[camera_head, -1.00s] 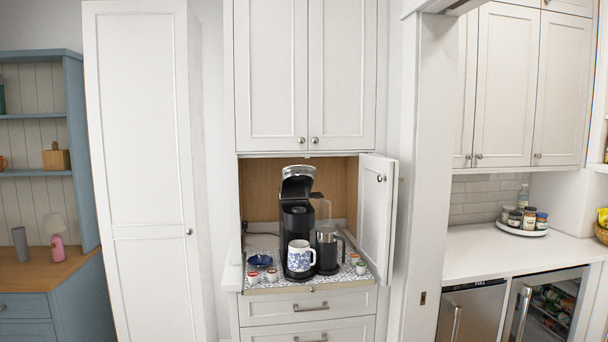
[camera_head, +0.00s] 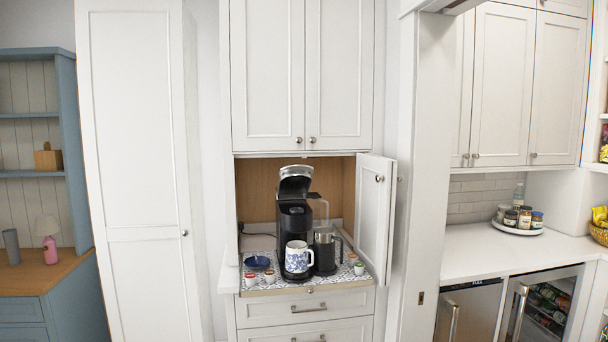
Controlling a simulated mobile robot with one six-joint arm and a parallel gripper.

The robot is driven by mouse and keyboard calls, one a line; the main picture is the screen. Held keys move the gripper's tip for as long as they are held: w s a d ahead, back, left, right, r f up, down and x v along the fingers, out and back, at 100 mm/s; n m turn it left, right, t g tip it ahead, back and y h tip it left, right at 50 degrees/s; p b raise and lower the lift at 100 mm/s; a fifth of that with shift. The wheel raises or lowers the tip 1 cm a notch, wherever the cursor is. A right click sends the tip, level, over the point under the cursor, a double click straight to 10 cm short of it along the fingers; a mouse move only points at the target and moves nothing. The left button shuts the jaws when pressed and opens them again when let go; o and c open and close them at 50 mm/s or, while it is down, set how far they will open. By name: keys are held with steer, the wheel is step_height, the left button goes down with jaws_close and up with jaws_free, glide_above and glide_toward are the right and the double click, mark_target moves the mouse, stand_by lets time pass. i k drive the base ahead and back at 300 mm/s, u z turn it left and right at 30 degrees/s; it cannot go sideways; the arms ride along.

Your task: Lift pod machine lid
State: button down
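The black pod machine (camera_head: 293,222) stands in the open cabinet nook, on a patterned pull-out surface (camera_head: 275,288). Its silver-topped lid (camera_head: 295,173) is at the top of the machine and looks raised, with a gap below it. A blue-and-white mug (camera_head: 298,257) stands at the front of the machine. My gripper is not in view, and nothing touches the lid.
A dark carafe with a handle (camera_head: 325,252) stands right of the mug. A small blue dish (camera_head: 258,262) and several pods (camera_head: 251,280) lie around. The cabinet door (camera_head: 375,215) stands open at the right of the nook. A drawer (camera_head: 305,309) is below.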

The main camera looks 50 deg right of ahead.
mark_target(294, 181)
steer(key=u, duration=0.05)
steer(key=i, duration=1)
steer(key=z, duration=0.05)
